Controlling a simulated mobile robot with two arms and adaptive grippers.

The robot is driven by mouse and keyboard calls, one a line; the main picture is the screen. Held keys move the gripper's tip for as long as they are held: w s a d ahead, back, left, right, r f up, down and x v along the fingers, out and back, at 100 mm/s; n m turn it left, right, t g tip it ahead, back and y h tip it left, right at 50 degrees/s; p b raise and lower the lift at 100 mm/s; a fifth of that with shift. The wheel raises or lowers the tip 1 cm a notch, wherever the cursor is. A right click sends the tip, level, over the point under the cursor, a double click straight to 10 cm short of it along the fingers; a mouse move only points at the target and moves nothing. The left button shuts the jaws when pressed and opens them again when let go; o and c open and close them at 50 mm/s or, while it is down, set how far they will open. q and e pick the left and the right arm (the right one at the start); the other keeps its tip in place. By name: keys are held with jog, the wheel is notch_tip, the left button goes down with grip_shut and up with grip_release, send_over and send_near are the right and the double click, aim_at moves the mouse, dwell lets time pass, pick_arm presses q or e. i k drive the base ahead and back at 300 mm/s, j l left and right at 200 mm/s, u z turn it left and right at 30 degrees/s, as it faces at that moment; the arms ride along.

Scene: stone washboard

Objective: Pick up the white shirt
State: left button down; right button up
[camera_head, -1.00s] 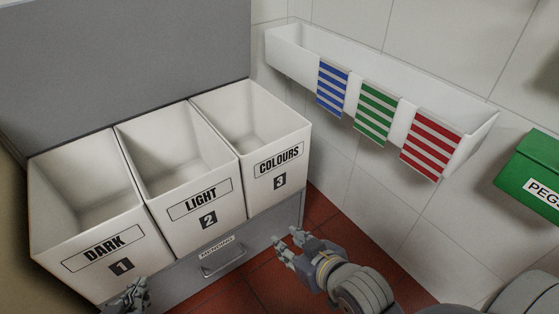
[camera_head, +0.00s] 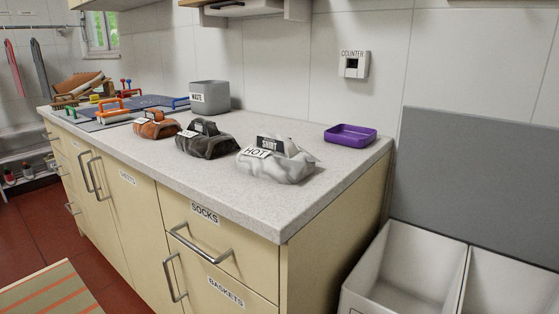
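The white shirt (camera_head: 278,162) lies as a crumpled heap on the speckled countertop (camera_head: 300,202), near its right end. It carries a black tag reading SHIRT and a white tag reading HOT. A dark grey garment heap (camera_head: 207,142) and an orange-brown heap (camera_head: 157,127) lie to its left, each with tags. Neither of my grippers is in the current view, so their state is hidden.
A purple tray (camera_head: 350,135) sits behind and right of the shirt. A grey waste bin (camera_head: 209,97) stands at the back. White laundry bins (camera_head: 405,262) stand right of the counter, before a grey panel (camera_head: 480,180). The counter's front right corner is clear.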

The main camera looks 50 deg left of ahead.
aim_at(275, 158)
jog(key=l+u, duration=0.1)
jog(key=u, duration=1.6)
